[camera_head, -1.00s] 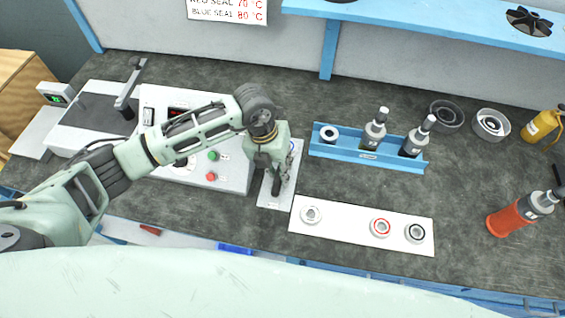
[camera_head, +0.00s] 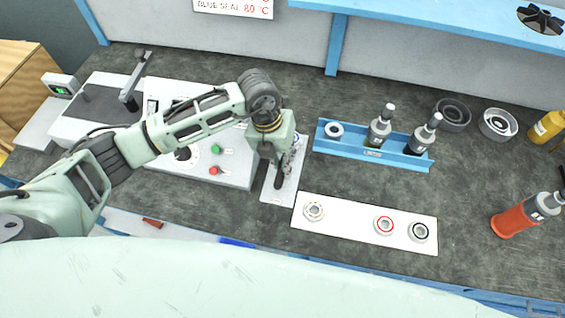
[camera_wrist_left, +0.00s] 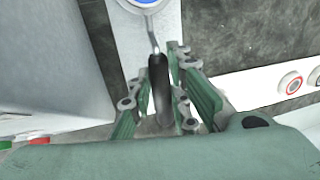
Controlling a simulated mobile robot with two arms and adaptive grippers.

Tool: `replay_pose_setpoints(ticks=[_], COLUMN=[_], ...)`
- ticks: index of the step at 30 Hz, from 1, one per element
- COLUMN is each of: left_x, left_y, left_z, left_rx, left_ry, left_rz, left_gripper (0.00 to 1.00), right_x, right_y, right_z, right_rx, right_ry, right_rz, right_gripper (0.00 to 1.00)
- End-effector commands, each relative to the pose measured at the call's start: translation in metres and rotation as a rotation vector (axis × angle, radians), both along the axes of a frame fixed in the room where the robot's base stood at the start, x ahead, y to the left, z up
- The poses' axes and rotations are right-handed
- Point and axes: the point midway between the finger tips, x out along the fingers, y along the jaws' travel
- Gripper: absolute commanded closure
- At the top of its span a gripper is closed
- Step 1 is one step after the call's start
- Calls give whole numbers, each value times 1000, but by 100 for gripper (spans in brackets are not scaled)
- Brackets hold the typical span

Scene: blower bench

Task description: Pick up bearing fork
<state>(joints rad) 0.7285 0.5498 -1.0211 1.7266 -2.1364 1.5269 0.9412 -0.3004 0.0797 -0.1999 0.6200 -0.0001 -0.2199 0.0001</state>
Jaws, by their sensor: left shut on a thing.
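The bearing fork has a black handle (camera_wrist_left: 159,82) and a thin metal neck, and it lies along a narrow light plate (camera_head: 287,185). In the left wrist view its far end reaches a round blue and white mark (camera_wrist_left: 146,3) at the top edge. My left gripper (camera_head: 280,172) is over the plate with its fingers on both sides of the handle, shut on the fork. The fork looks still down at the plate; any gap below it cannot be told. In the head view the gripper hides much of the fork. My right gripper is not in view.
A control box (camera_head: 215,172) with green and red buttons stands close left of the gripper. A white strip (camera_head: 350,226) with several bearings lies to the right. A blue rack (camera_head: 390,158) holds a ring and two bottles.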

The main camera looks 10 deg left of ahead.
Motion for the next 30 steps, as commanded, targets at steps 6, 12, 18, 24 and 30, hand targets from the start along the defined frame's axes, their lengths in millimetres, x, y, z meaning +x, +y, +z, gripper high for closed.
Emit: replay_pose_setpoints(ticks=[6,12,18,24,30], left_x=[1,-9,-23,-37,-44], left_y=[-2,-25,-58,-88,-103], left_z=[23,37,57,77,88], left_rx=[-3,-5,-6,-4,-2], left_ry=[-6,-6,-6,-5,-3], left_rz=[-1,-3,-6,-3,0], left_gripper=[100,100,100,100,100], right_x=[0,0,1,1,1], right_y=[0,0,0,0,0], right_z=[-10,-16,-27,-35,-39], right_rx=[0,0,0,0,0], right_ry=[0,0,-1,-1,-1], right_rz=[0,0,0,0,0], right_gripper=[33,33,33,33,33])
